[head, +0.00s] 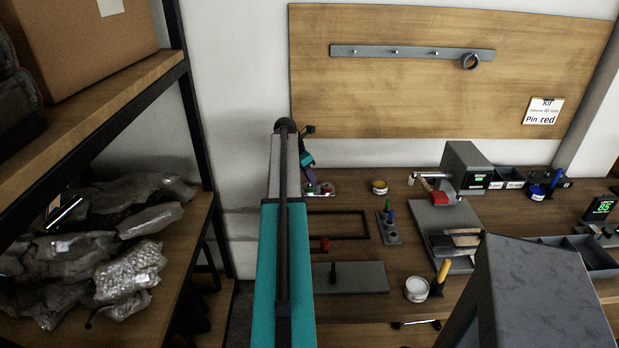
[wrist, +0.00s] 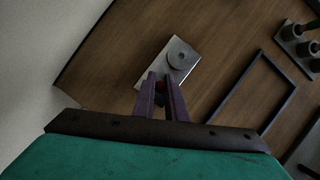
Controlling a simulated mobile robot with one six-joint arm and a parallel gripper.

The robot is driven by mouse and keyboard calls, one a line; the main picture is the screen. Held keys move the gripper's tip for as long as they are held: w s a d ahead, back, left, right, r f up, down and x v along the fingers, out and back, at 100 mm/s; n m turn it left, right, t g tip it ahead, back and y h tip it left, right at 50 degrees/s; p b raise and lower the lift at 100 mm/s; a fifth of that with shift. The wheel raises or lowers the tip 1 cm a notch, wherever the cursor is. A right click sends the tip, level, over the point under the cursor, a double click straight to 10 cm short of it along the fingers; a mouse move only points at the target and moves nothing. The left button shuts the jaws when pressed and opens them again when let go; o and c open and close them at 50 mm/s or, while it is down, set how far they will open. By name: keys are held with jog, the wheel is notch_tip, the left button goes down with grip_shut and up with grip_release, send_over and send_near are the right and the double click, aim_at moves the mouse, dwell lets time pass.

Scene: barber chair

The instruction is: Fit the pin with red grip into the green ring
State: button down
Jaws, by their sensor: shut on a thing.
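My gripper (wrist: 160,80) has purple fingers. In the head view my gripper (head: 317,187) is over the back left of the bench, partly behind my arm. Just beyond the fingertips in the wrist view is a pale metal plate (wrist: 186,73) with a round grey disc (wrist: 178,60) that has a dark centre. The plate also shows in the head view (head: 328,188). I cannot make out a green ring.
A black rectangular frame (head: 368,226) lies flat right of my arm. A grey holder (head: 390,238) with blue and green pieces stands beyond it. A yellow-topped tin (head: 379,187), a grey plate (head: 360,278) and a white tub (head: 416,289) also occupy the bench.

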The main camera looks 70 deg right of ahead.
jog(key=shift+f, duration=0.15)
jog(key=c, duration=1.8)
grip_release()
jog(key=b+v, duration=0.1)
jog(key=v, duration=1.1)
jog(key=shift+b, duration=0.35)
jog(key=shift+s, duration=0.1)
